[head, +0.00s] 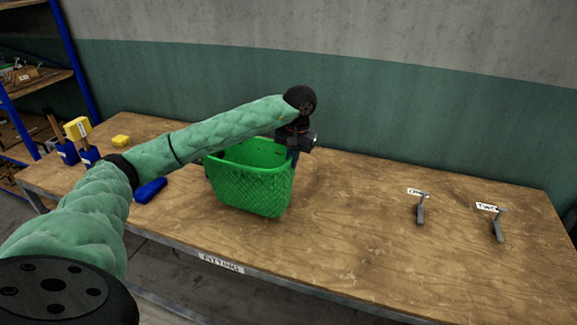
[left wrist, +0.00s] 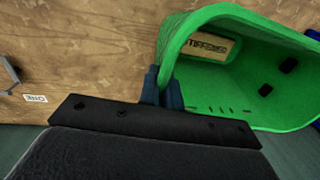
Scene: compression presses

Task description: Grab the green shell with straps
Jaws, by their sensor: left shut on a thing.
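The green shell (head: 252,183) is an open, basket-like body with a textured outer wall, at the middle of the wooden table in the head view. My left gripper (head: 294,153) reaches down at its right rim. In the left wrist view the dark blue fingers (left wrist: 161,86) are shut on the wall of the shell (left wrist: 228,108). Its inside shows there, with black patches and several small slots. A pale lettered patch (left wrist: 208,47) shows within its opening. I cannot tell whether the shell rests on the table or hangs just above it. No straps show clearly. My right gripper is out of view.
The wooden table (head: 350,245) is clear right of the shell up to two grey levers (head: 420,209) (head: 498,225) with labels. Blue holders, a blue block (head: 150,190) and yellow pieces (head: 120,141) are at left. A wall stands behind; a shelf (head: 35,78) stands far left.

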